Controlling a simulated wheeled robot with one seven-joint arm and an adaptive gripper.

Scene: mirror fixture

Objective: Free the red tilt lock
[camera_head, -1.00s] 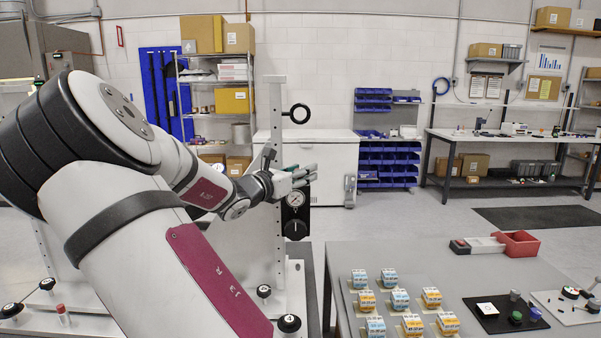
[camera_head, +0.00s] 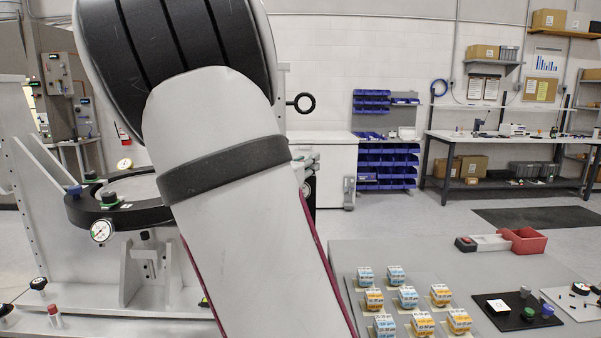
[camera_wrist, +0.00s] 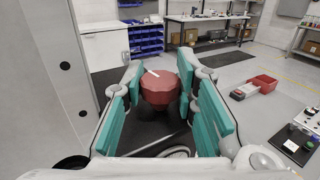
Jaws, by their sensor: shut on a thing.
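In the wrist view the red tilt lock (camera_wrist: 159,93) is a faceted red knob with a white mark on top. It sits between the teal pads of my gripper (camera_wrist: 158,76), which is shut on it. What lies behind or under the knob is mostly hidden, so I cannot tell how it joins the fixture. In the head view my arm covers the gripper and the knob. The mirror fixture shows at left, with a black ring (camera_head: 150,217) carrying gauges and dark knobs between white uprights (camera_head: 50,190).
A black eye ring (camera_head: 301,103) sticks out from the upright behind my arm. A grey table (camera_head: 430,255) at right holds several small boxes (camera_head: 408,297), a black tray (camera_head: 497,317) and a red bin (camera_head: 523,241). Open floor lies beyond the table.

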